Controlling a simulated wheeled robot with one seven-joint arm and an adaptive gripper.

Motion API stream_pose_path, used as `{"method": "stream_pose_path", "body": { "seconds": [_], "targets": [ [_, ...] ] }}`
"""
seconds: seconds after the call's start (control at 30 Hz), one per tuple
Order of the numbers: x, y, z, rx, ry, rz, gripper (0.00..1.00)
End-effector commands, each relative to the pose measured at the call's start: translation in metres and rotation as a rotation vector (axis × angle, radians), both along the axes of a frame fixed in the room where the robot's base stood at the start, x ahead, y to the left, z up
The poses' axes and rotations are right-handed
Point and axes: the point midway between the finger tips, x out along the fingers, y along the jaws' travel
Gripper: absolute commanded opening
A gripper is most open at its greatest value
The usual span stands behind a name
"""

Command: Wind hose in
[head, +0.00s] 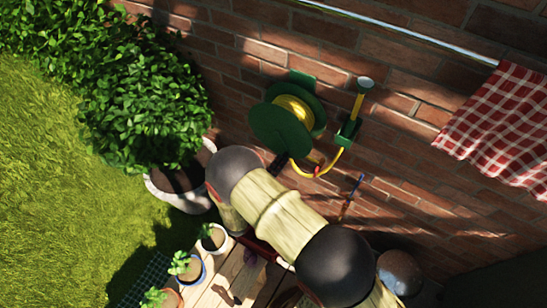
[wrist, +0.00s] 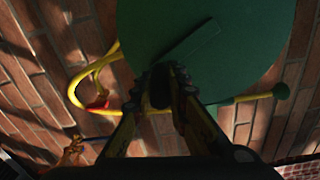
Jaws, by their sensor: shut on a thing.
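The green hose reel (head: 280,128) is on the brick wall in the head view, with yellow hose (head: 293,108) wound on it. Its green disc (wrist: 245,45) fills the upper wrist view, with a raised crank bar (wrist: 190,44) across it. My gripper (wrist: 172,88) is shut on the dark crank handle (wrist: 159,86) at the bar's lower left end. A loop of hose (head: 325,170) with a red fitting (head: 317,169) hangs below the reel and runs up to a green holder (head: 348,131) with a sprayer (head: 364,84). My arm hides part of the area below.
A checked cloth (head: 505,125) hangs from a rail at the right. A bush (head: 135,90) in a pale planter (head: 165,195) stands left of the reel. Several small potted plants stand along the wooden table (head: 232,275). A thin blue tool (head: 355,187) is near the wall.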

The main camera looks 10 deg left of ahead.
Motion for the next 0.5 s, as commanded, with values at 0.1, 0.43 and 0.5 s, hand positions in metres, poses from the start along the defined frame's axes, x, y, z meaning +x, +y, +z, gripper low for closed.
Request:
{"method": "stream_pose_path", "body": {
  "seconds": [0.1,0.43,0.5],
  "targets": [
    [-0.004,-0.009,0.011,-0.103,0.043,-0.002,0.00],
    [-0.011,-0.027,0.031,-0.392,0.161,0.000,0.00],
    [-0.012,-0.030,0.036,-0.454,0.187,0.000,0.00]
  ]
}}
